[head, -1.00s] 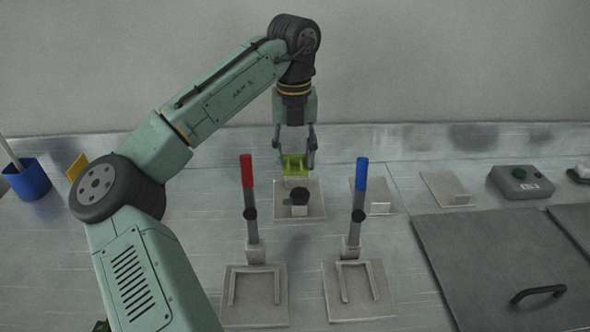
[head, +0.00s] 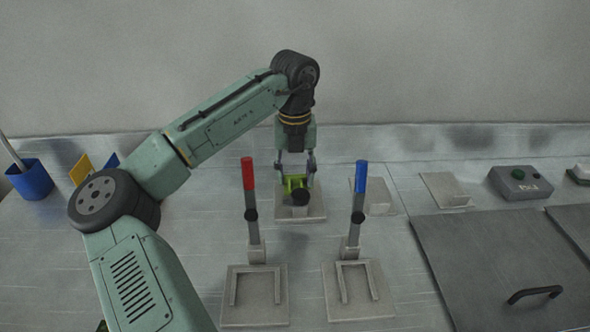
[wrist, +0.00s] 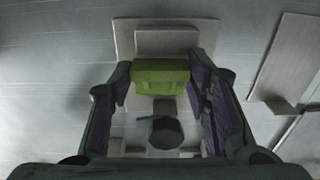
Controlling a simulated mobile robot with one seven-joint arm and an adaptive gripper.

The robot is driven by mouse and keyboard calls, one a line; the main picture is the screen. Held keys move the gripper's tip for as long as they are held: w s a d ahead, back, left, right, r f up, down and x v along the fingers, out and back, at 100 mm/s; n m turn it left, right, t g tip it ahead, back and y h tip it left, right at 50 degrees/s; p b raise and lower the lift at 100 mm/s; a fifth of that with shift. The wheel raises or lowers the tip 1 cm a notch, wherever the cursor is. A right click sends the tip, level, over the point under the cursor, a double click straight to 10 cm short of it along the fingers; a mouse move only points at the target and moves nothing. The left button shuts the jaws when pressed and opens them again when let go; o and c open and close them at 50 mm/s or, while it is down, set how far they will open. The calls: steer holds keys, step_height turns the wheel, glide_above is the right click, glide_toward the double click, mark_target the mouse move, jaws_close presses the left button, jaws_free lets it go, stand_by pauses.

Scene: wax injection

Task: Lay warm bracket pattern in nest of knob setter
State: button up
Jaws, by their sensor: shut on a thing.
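The green bracket pattern (head: 294,183) is held between the fingers of my gripper (head: 296,175), which is shut on it. In the wrist view the pattern (wrist: 161,75) sits between the purple finger pads of my gripper (wrist: 165,88). Below and around it is the pale plate of a station (head: 312,212) with a dark round knob (head: 299,196), at the back middle. The knob (wrist: 166,132) also shows in the wrist view, just nearer than the pattern. I cannot tell whether the pattern touches the station's nest.
A red-handled lever (head: 248,174) and a blue-handled lever (head: 361,174) stand upright in front, with pale trays (head: 255,318) before them. A blue cup (head: 30,180) is far left. A grey lid (head: 500,265) and a green-button box (head: 520,183) are right.

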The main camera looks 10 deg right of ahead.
mark_target(295, 176)
steer(key=o, duration=1.1)
steer(key=shift+f, duration=0.15)
step_height(295, 176, up, 13)
steer(key=shift+r+b, duration=0.1)
steer(key=shift+b, duration=0.5)
